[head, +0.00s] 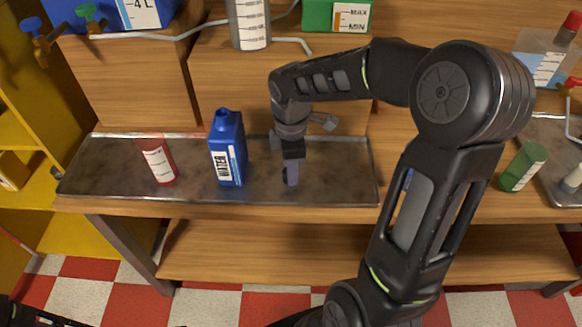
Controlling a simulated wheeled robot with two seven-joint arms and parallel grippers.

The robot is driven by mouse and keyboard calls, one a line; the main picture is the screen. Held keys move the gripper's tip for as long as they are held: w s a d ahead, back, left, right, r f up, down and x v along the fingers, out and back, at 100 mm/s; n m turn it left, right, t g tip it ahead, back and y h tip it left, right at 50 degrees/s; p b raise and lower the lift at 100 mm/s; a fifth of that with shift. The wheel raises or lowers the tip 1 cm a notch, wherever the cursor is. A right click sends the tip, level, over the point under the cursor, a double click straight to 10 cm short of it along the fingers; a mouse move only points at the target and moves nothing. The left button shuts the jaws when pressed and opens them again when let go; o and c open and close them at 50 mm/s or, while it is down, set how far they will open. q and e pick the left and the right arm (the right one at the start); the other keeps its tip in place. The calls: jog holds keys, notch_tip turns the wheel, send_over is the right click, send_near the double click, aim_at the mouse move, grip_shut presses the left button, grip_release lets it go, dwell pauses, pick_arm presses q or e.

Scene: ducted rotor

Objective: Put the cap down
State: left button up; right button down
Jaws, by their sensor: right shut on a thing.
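My right gripper (290,178) points down just above or at the metal tray (335,184), to the right of the blue bottle. It is shut on the cap, which is mostly hidden by the fingers; I cannot tell whether the cap touches the tray. The blue bottle (228,150), labelled WATER, stands upright on the tray with a bare-looking neck at its top. My left gripper is out of view; only a dark part of my left arm shows at the bottom left corner.
A green container (523,166) stands at the right. Tanks and a measuring cylinder (249,22) stand on the wooden shelf behind. The tray is clear right of my gripper.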

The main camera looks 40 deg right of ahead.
jog(key=shift+f, duration=0.2)
jog(key=c, duration=1)
grip_release()
jog(key=shift+o, duration=0.2)
jog(key=shift+r, duration=0.15)
notch_tip(320, 180, up, 12)
jog(key=shift+p, duration=0.3)
jog(key=shift+s+a, duration=0.1)
jog(key=shift+s, duration=0.05)
